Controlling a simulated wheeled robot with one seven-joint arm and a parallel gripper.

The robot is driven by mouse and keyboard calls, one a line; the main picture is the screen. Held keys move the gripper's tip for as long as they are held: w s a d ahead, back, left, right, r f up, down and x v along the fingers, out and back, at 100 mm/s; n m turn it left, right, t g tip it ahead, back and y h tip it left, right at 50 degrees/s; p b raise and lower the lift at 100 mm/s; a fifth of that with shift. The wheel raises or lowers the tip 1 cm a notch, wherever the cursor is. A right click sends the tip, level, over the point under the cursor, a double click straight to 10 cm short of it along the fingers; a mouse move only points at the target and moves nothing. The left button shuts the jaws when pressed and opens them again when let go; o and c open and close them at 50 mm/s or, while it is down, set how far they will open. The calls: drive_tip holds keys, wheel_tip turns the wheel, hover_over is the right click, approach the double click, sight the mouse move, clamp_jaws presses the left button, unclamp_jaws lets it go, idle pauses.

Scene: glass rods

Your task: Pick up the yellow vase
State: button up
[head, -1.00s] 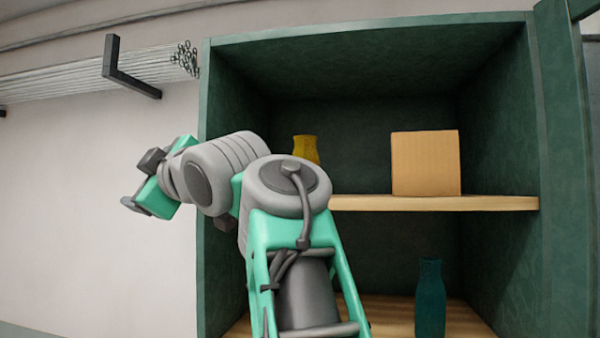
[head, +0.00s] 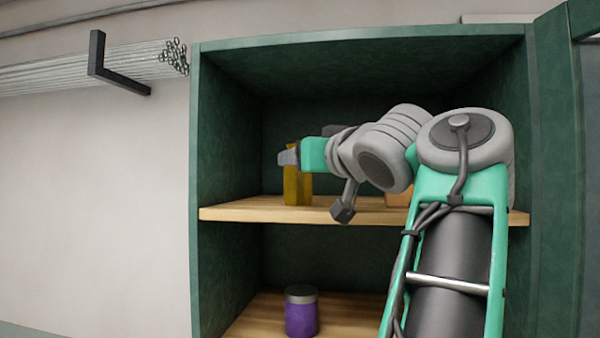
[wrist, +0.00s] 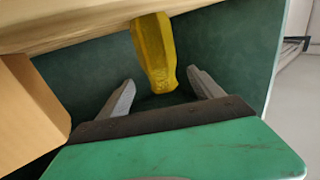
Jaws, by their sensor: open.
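The yellow vase (head: 292,187) stands upright on the upper shelf of the green cabinet, left of the middle. In the head view my gripper (head: 288,156) is in front of its upper part and hides some of it. In the wrist view the vase (wrist: 154,52) shows beyond and between the two grey fingers of my gripper (wrist: 158,88). The fingers are apart, with nothing held. I cannot tell whether a finger touches the vase.
A tan box (wrist: 28,105) stands on the same wooden shelf (head: 240,210), mostly behind my arm in the head view. A purple jar (head: 301,315) stands on the lower shelf. The cabinet's left wall (head: 215,120) is near the vase. Rods (head: 80,73) rest on a wall bracket outside.

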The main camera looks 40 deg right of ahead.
drive_tip(key=x, duration=0.6)
drive_tip(key=shift+w+f, duration=0.25)
drive_tip(key=shift+f, duration=0.05)
drive_tip(key=shift+s, duration=0.15)
drive_tip(key=shift+c, duration=0.3)
clamp_jaws()
